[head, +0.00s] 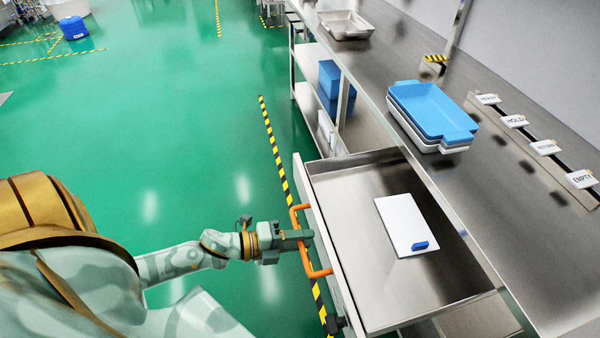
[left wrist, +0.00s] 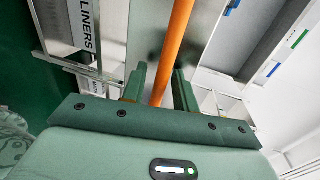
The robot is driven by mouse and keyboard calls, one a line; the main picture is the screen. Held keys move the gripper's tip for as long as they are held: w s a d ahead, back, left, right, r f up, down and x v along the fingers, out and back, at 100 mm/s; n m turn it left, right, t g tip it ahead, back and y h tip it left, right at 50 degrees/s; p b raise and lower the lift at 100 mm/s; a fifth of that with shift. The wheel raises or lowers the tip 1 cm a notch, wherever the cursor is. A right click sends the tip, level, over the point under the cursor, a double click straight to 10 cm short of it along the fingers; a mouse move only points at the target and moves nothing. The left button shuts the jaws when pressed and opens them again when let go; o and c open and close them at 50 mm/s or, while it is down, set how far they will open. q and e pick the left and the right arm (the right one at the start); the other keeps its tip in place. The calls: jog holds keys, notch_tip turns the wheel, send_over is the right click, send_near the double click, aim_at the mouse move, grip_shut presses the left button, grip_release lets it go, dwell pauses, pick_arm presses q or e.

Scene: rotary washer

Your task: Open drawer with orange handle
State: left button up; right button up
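The drawer (head: 345,180) with the orange handle is pulled out from under the steel counter, and its inside shows from above. The orange handle (head: 318,273) is on its front panel, at the drawer's left side in the head view. My left gripper (head: 306,237) is at the middle of the handle. In the left wrist view the orange bar (left wrist: 176,35) runs between the two fingers (left wrist: 160,78). The fingers stand apart, with a gap visible beside the bar. My right gripper is not in view.
A white board (head: 405,222) with a blue piece lies in the drawer. Stacked blue and white trays (head: 432,108), a metal tray (head: 346,25) and label cards stand on the counter (head: 375,65). Green floor (head: 180,110) left of the drawer is clear, with striped tape beside it.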

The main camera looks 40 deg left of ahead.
pick_arm(q)
jog(key=p+v, duration=0.2)
jog(key=v, duration=1.4)
jog(key=shift+s, duration=0.2)
